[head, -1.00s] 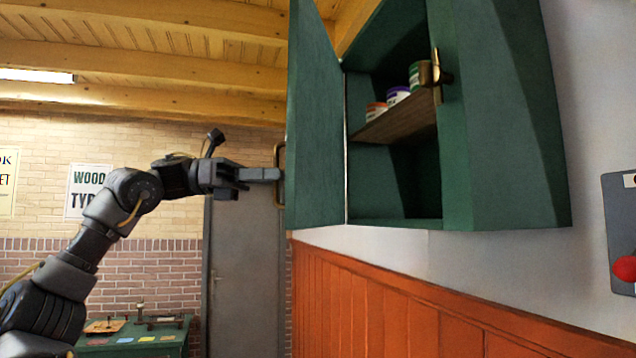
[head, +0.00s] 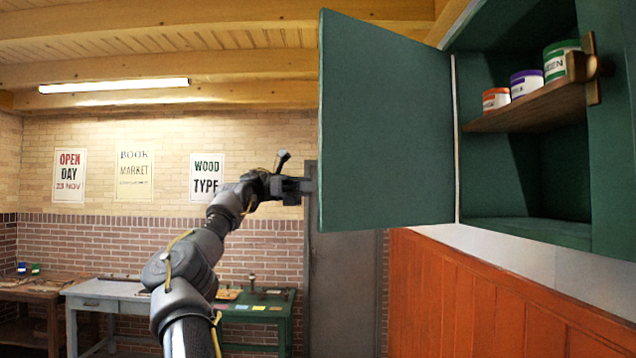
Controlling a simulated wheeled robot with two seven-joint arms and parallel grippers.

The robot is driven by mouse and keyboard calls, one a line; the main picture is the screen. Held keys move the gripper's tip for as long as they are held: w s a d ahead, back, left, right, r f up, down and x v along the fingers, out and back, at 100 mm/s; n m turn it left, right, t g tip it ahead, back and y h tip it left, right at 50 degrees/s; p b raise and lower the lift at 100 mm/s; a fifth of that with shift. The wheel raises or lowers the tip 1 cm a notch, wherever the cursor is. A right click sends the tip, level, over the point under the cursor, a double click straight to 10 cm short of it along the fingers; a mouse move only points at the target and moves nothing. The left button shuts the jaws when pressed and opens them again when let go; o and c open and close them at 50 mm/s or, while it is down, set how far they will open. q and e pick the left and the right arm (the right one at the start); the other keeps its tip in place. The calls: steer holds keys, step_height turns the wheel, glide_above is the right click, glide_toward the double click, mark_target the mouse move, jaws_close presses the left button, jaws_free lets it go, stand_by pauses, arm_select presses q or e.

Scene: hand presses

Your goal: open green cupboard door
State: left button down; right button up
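The green cupboard door (head: 385,125) stands wide open, its inner face toward me and its hinge side at the cupboard's left edge. The green cupboard (head: 550,235) is on the right wall, its inside in clear view. My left gripper (head: 306,186) is at the door's free left edge, with its fingertips hidden behind the door. The door's handle is on the far side and is hidden now. I cannot see whether the fingers are closed around it. My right gripper is not in view.
Several tins, including an orange-labelled one (head: 496,99), stand on the cupboard's wooden shelf (head: 530,108). A brown latch piece (head: 594,68) is at the right side. Orange panelling (head: 480,300) runs below. A grey door (head: 345,290) and work tables (head: 110,290) stand behind.

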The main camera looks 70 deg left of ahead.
arm_select(q)
steer(key=shift+w, duration=0.15)
